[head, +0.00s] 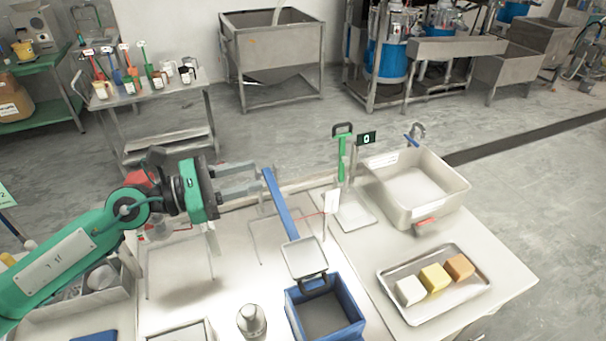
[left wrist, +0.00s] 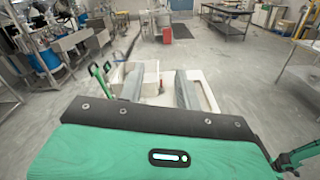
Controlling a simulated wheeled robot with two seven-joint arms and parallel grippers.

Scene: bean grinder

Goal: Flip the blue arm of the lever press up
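A long blue arm (head: 280,205) slants across the middle of the head view. Its far end is by my left gripper's fingertips, and its near end meets a pale square plate (head: 305,257). A black loop handle (head: 313,281) shows just below this plate, at the rim of a blue bin. My left gripper (head: 262,184) reaches in from the left with its fingers apart. The two fingers also stand apart in the left wrist view (left wrist: 160,88), with nothing clearly held between them. Whether a finger touches the blue arm cannot be told. My right gripper is not in view.
The blue bin (head: 325,318) stands at the front. A green upright arm (head: 342,158), a display reading 0 (head: 367,138) and a white tub (head: 416,187) stand beyond. A metal tray (head: 434,283) holds coloured blocks at right. A white card (head: 331,201) stands beside the blue arm.

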